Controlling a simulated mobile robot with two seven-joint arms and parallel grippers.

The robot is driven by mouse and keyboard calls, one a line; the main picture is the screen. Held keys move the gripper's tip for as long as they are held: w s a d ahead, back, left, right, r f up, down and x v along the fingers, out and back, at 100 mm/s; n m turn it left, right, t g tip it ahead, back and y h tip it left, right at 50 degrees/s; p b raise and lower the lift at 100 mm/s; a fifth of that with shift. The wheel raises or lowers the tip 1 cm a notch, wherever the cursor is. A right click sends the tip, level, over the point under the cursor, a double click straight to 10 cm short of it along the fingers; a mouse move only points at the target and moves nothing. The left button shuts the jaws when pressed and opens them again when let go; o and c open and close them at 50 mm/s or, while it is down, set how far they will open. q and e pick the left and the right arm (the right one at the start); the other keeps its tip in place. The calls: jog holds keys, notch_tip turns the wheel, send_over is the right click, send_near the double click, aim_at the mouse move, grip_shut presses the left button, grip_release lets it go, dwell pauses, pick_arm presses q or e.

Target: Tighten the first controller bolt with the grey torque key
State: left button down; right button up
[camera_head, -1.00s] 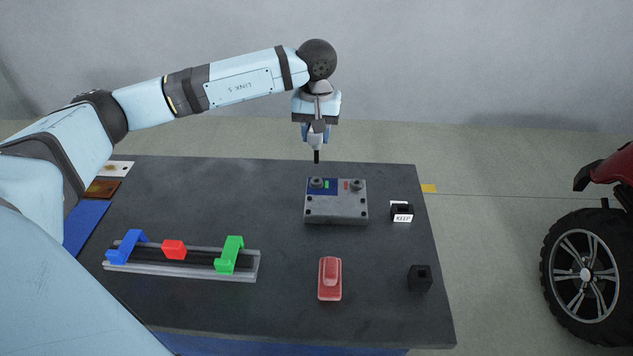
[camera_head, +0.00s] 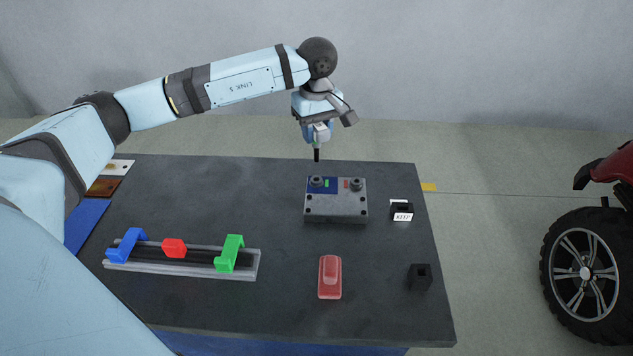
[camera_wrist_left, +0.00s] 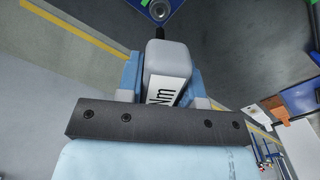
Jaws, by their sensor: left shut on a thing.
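My left gripper (camera_head: 317,132) is shut on the grey torque key, which points down with its black tip (camera_head: 316,155) above the controller. The grey key (camera_wrist_left: 167,65) shows between the fingers in the left wrist view, with part of a label reading "Nm". The controller (camera_head: 336,207) is a grey box on the dark table. One bolt (camera_head: 317,181) stands on its blue panel at the left, below the key tip with a gap between. A second bolt (camera_head: 356,184) stands at the right. A round bolt head (camera_wrist_left: 160,10) shows beyond the tip. My right gripper is out of view.
A red block-like object (camera_head: 330,278) lies in front. A rail (camera_head: 200,271) with blue, red and green pieces is at left. A wheel (camera_head: 588,275) stands at right.

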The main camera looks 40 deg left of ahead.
pick_arm(q)
jog(key=n, duration=0.5)
jog(key=shift+f, duration=0.1)
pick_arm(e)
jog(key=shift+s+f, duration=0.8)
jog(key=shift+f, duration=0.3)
pick_arm(q)
jog(key=shift+r+p, duration=0.55)
jog(key=shift+p, duration=0.1)
notch_tip(320, 180, up, 5)
jog(key=p, duration=0.5)
jog(key=s+d+r+m+p, duration=0.1)
jog(key=s+d+m+p, duration=0.8)
jog(key=m, duration=0.8)
jog(key=s+d, duration=0.2)
jog(key=d, duration=0.1)
jog(key=shift+d+r+p, duration=0.15)
jog(key=shift+r+p, duration=0.05)
jog(key=shift+p, duration=0.2)
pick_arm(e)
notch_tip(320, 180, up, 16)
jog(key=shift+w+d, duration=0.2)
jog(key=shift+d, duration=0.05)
